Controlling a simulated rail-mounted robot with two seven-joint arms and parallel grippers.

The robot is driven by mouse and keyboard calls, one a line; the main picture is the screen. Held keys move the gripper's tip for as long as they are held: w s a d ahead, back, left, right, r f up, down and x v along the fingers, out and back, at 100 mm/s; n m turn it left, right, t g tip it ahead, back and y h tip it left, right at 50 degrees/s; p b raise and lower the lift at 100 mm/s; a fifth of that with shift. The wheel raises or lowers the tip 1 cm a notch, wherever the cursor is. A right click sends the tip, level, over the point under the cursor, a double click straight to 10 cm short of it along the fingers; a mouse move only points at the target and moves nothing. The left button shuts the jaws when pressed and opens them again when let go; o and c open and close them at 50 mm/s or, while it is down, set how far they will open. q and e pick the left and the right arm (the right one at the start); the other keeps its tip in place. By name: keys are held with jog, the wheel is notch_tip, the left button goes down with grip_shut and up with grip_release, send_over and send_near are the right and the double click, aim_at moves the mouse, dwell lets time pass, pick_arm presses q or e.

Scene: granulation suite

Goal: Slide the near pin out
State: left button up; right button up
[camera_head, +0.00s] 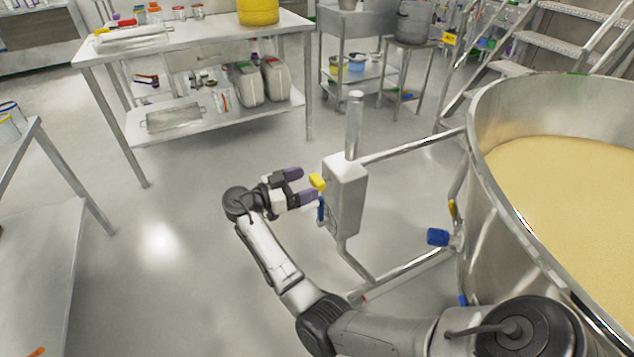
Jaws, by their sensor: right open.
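A pale metal box (347,192) is fixed on the frame beside the big vessel. A small yellow handle (317,182) sticks out of its left side, and a blue handle (321,210) shows just below it. I cannot tell which of these is the near pin; the pin shafts are not visible. My right gripper (303,185) is open, its two purple-tipped fingers pointing at the box. The yellow handle lies at the mouth of the fingers, not gripped. I cannot tell whether a finger touches it. My left gripper is not in view.
The large round vessel (480,190) of pale yellow powder fills the right, with a blue valve handle (437,237) on its side. Frame tubes (410,148) join box and vessel. A steel table (200,40) stands behind.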

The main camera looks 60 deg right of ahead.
aim_at(312, 180)
jog(key=shift+x, duration=1.15)
jog(key=shift+b+x, duration=0.45)
jog(key=shift+x, duration=0.35)
jog(key=shift+d, duration=0.1)
